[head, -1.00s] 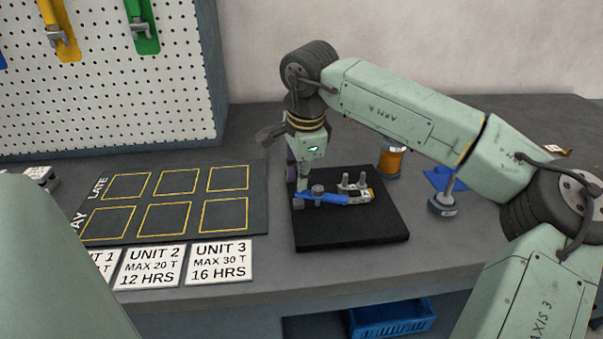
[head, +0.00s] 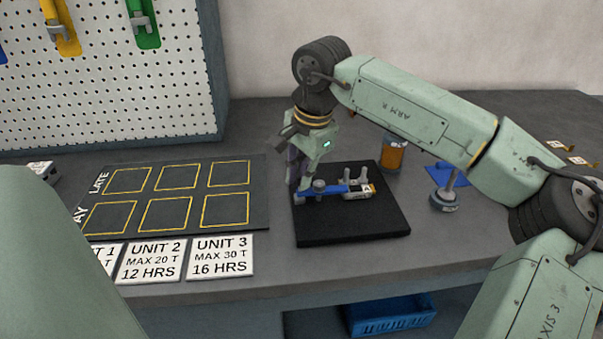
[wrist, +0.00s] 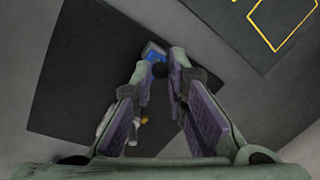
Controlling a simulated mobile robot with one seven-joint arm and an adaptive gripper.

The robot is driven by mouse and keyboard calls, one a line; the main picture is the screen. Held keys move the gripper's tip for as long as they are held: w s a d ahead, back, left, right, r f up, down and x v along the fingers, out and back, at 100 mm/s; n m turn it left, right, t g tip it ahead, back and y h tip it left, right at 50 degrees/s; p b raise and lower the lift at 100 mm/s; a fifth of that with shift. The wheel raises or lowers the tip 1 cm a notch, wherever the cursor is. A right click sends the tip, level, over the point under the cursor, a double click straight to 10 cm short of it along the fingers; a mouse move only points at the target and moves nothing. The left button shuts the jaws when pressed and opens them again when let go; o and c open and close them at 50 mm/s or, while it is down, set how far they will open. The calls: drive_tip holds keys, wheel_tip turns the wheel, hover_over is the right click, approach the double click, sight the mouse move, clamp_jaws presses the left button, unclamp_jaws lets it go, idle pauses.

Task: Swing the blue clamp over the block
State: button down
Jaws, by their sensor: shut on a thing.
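The blue clamp (head: 337,190) is a bar low over a black plate (head: 350,229). A grey round knob (head: 319,185) stands on its left part. Its right part lies beside a small block with a yellow end and pale label (head: 366,190) and two grey posts (head: 355,177). My gripper (head: 301,195) points down at the clamp's left end, shut on it. The wrist view shows blue of the clamp (wrist: 153,50) just past the fingertips (wrist: 161,67), with a dark round part between them. The fingers hide the clamp's gripped end.
A copper spool (head: 392,156) stands behind the plate. A grey stand (head: 445,199) and a blue piece (head: 446,175) are at its right. A dark mat with yellow squares (head: 196,196) lies left. A blue crate (head: 390,318) sits below the bench.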

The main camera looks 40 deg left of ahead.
drive_tip(key=c, duration=1.6)
unclamp_jaws()
drive_tip(key=r, duration=0.4)
drive_tip(key=d+r, duration=0.1)
drive_tip(key=r, duration=0.3)
drive_tip(key=d+r, duration=0.1)
drive_tip(key=r, duration=0.2)
drive_tip(key=shift+s+d+r, duration=0.15)
drive_tip(key=shift+r, duration=0.25)
